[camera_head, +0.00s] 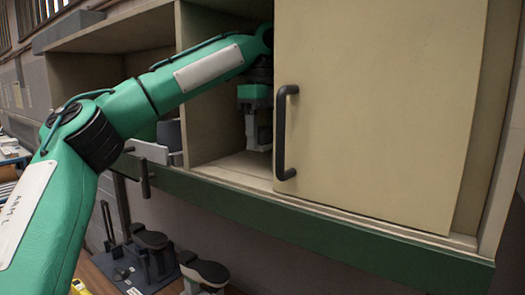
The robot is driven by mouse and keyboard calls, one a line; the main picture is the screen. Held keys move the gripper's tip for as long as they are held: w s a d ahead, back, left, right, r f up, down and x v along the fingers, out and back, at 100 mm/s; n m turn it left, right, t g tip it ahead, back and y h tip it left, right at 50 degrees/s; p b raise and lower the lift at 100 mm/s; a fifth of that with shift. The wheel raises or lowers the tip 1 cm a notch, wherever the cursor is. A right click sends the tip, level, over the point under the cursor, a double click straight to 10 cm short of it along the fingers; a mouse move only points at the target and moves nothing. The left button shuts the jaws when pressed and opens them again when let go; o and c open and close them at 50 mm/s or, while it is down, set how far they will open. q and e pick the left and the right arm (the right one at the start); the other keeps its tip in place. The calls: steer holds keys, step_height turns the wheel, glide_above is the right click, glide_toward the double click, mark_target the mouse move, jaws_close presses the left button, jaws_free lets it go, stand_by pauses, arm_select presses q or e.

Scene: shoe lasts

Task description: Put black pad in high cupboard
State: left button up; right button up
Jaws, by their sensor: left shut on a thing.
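The high cupboard (385,110) has a beige sliding door with a dark handle, covering its right part. The compartment left of the door is open, with a bare shelf floor (240,168). My left arm reaches into it from the left. My left gripper (259,140) points down inside, just left of the door handle and close above the shelf floor. It is shut on a dark thing, seemingly the black pad, which is mostly hidden by the fingers and shadow. I cannot tell whether it touches the shelf.
A dark grey object (169,134) and a light box (148,152) sit in the neighbouring left compartment. A green rail (330,240) runs below the cupboard. Below stand shoe-last stands with dark tops (210,271) on a wooden surface. The door's edge is close to my gripper.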

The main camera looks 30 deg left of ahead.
mark_target(262, 128)
arm_select(q)
steer(key=shift+f, duration=0.55)
steer(key=shift+s+d+f, duration=0.1)
steer(key=shift+s+f, duration=0.05)
steer(key=shift+f, duration=0.8)
steer(key=shift+a+f, duration=0.2)
steer(key=shift+f, duration=0.5)
steer(key=shift+d+f, duration=0.1)
steer(key=shift+d, duration=0.05)
steer(key=o, duration=0.9)
steer(key=shift+o, duration=0.9)
steer(key=shift+r, duration=3.95)
steer(key=shift+f, duration=0.1)
